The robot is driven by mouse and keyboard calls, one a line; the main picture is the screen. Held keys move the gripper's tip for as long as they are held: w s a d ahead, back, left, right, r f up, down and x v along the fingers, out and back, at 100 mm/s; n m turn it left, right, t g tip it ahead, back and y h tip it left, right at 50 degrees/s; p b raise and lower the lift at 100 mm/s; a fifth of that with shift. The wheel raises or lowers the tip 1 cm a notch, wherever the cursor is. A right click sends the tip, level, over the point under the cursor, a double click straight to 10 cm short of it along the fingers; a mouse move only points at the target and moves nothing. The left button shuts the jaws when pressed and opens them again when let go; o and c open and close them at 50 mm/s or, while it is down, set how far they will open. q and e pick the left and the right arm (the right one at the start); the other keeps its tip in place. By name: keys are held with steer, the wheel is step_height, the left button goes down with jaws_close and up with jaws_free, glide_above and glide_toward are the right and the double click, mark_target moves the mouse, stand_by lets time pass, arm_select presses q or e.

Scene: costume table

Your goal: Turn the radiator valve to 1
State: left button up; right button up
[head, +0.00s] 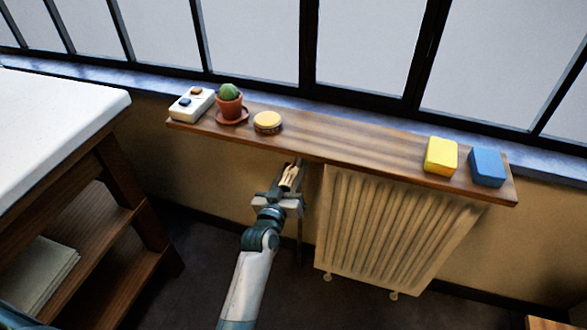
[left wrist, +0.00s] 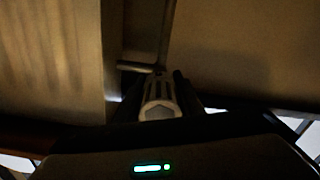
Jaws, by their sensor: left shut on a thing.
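The radiator valve (head: 289,177) shows as a small pale knob at the left side of the cream radiator (head: 392,230), just under the wooden shelf. My left gripper (head: 287,182) is shut on the valve, with a finger on each side of it. In the left wrist view the ribbed valve knob (left wrist: 160,100) stands between the two dark fingers (left wrist: 160,95), its pale end towards the camera. The number it is set to cannot be read. My right gripper is not in view.
The wooden shelf (head: 330,142) above holds a white switch box (head: 192,104), a potted cactus (head: 230,102), a round yellow tin (head: 267,122), a yellow block (head: 440,155) and a blue block (head: 487,168). A white-topped table (head: 55,125) stands at the left.

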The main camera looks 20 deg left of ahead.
arm_select(q)
steer(key=n+p, duration=0.3)
steer(key=n, duration=0.3)
steer(key=shift+r, duration=0.15)
steer(key=shift+n+p, duration=0.6)
steer(key=shift+n, duration=1.1)
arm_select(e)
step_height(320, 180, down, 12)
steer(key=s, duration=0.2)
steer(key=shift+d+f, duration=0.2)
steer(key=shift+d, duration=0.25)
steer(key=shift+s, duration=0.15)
arm_select(q)
steer(key=o, duration=1.1)
steer(key=shift+c, duration=0.2)
steer(key=s, duration=1.7)
steer(key=shift+s+a+b, duration=0.2)
steer(key=shift+a+b, duration=0.15)
steer(key=shift+b, duration=0.05)
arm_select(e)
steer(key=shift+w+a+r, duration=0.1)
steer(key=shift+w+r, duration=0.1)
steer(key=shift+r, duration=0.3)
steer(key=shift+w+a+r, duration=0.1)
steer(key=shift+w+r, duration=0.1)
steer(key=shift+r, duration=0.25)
